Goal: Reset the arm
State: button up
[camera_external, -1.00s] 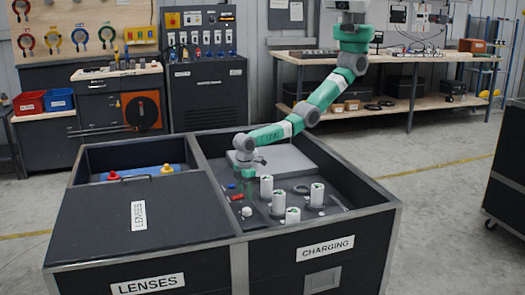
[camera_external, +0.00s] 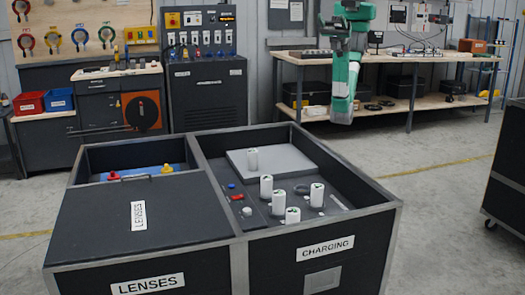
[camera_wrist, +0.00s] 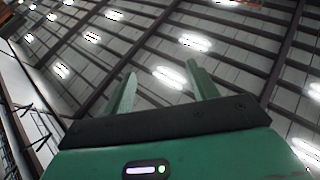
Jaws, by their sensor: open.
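My gripper (camera_wrist: 158,92) is open and empty in the wrist view. Its two green fingers stand apart and point toward the ceiling. In the external view my green arm is folded up at the top right, beyond the tote and clear of it. The gripper itself cannot be made out clearly there.
The charging tote (camera_external: 368,216) holds several white cylinders (camera_external: 266,188). A workbench (camera_external: 390,67) is behind my arm.

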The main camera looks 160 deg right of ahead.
jog(key=s+a+r+t, duration=0.2)
jog(key=s+r, duration=0.3)
jog(key=s, duration=0.1)
notch_tip(320, 180, up, 37)
jog(key=w+y+p, duration=0.1)
jog(key=p, duration=3.7)
jog(key=shift+f+g, duration=0.2)
jog(key=shift+g, duration=0.1)
